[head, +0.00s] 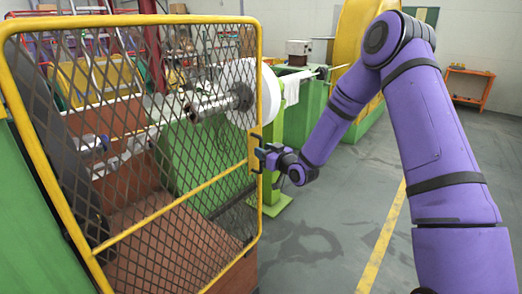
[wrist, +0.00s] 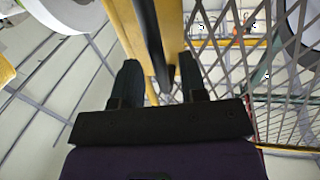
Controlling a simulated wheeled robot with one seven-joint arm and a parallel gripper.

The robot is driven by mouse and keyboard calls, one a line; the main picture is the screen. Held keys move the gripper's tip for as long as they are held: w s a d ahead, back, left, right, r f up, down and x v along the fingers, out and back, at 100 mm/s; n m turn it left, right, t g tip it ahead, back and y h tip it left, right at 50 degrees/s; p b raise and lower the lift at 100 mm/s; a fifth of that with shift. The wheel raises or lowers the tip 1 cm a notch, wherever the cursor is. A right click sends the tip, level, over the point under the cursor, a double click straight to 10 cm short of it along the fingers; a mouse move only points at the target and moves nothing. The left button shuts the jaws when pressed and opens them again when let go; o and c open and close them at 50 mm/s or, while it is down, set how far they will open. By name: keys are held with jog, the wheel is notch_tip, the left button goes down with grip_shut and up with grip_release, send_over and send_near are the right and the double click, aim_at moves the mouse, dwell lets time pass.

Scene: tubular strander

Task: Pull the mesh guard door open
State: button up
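The mesh guard door (head: 150,130) has a yellow tube frame with dark diamond mesh and fills the left of the head view. Its mesh also shows at the right of the wrist view (wrist: 235,75). A yellow plate (head: 254,147) sits on the door's right upright. A dark bar handle (wrist: 149,35) runs beside the yellow upright (wrist: 172,30) in the wrist view. My gripper (head: 265,154) is at the plate's height, at the door's right edge. In the wrist view my gripper (wrist: 158,78) has its fingers apart, with the handle between them, closer to the right finger. Contact is unclear.
Behind the mesh are green machine panels and a metal shaft (head: 215,103) with a white drum (head: 268,97). A large yellow ring guard (head: 350,45) stands behind my arm. The grey floor right of the door is open, with a yellow line (head: 383,240).

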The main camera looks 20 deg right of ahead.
jog(key=shift+x, duration=0.95)
grip_shut()
